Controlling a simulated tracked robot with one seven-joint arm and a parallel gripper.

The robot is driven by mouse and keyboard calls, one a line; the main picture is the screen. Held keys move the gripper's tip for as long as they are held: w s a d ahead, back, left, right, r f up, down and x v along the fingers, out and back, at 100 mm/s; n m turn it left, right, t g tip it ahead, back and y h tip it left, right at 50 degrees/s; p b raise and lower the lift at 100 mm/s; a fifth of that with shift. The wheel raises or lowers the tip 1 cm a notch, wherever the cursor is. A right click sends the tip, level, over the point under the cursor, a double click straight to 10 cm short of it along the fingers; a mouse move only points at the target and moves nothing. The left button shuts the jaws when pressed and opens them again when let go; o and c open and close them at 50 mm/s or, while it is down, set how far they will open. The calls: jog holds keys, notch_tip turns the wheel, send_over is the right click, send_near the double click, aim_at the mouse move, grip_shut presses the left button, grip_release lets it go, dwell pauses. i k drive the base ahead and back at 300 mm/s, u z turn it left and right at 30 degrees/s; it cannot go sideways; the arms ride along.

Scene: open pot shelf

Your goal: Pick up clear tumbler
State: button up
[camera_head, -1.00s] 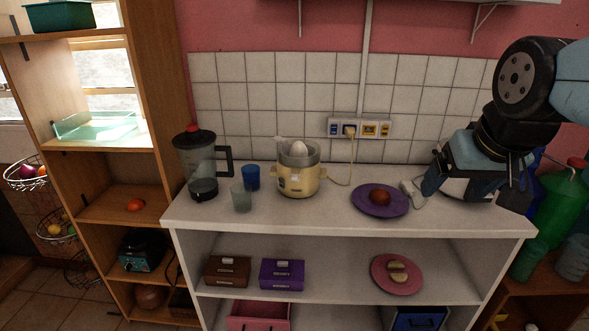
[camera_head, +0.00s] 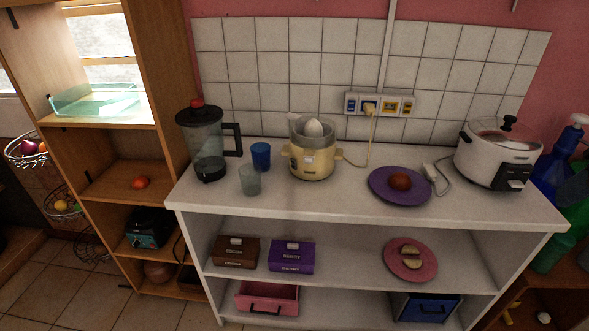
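The clear tumbler (camera_head: 250,180) stands upright on the white countertop (camera_head: 330,200), near its front left part. It is see-through with a greyish tint. A blue cup (camera_head: 261,156) stands just behind it and slightly right. A blender (camera_head: 206,145) is to its left and a cream juicer (camera_head: 312,150) to its right. My gripper is out of view now.
A purple plate (camera_head: 385,197) with a round reddish fruit and a white rice cooker (camera_head: 497,155) stand on the right of the counter. The front strip of counter is clear. A wooden shelf (camera_head: 117,175) stands at the left.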

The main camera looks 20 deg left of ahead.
aim_at(249, 174)
jog(key=z, duration=1)
jog(key=k, duration=2.3)
jog(key=u, duration=1.1)
jog(key=i, duration=1)
jog(key=z, duration=0.05)
